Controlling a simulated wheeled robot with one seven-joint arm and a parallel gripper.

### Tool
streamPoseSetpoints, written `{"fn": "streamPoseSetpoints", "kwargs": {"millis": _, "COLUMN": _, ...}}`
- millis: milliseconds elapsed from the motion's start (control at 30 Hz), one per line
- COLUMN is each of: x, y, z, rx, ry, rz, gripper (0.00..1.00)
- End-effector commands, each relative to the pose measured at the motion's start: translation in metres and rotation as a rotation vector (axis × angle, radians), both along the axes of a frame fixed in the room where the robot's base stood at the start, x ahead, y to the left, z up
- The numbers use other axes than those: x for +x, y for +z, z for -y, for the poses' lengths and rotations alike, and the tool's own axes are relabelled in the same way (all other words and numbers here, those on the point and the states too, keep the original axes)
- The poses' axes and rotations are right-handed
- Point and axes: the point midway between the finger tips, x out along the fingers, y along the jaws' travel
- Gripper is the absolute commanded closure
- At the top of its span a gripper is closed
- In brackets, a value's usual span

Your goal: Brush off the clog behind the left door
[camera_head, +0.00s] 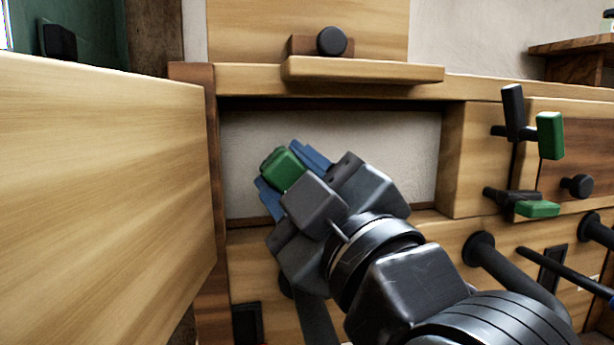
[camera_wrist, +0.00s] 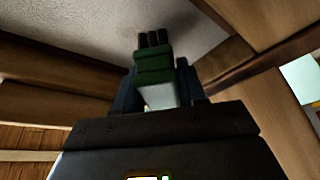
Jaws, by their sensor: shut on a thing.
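My gripper (camera_head: 284,174) is shut on a brush (camera_head: 283,170) with a green body. In the wrist view the green brush (camera_wrist: 154,68) sits between the fingers, its dark bristles pointing away from my gripper toward a pale grey surface. I cannot tell whether the bristles touch it. The left door (camera_head: 105,170), of light wood, stands swung open at the left of the head view. My gripper is in front of the opening beside it, over the pale back panel (camera_head: 390,145). I cannot make out a clog; my arm and gripper hide part of the opening.
A wooden ledge (camera_head: 362,70) with a dark round knob (camera_head: 331,41) is above the opening. To the right are a dark lever with a green grip (camera_head: 550,135) and a lower green-ended latch (camera_head: 537,209). Dark bars (camera_head: 515,275) jut out at the lower right.

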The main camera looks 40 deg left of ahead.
Motion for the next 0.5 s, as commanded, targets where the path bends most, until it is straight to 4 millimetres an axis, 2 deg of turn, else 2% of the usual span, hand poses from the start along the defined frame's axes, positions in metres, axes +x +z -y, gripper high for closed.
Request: {"fn": "streamPoseSetpoints", "kwargs": {"millis": 500, "x": 0.0059, "y": -0.0002, "z": -0.0074, "rx": 0.001, "ry": 0.001, "rz": 0.0, "gripper": 0.84}}
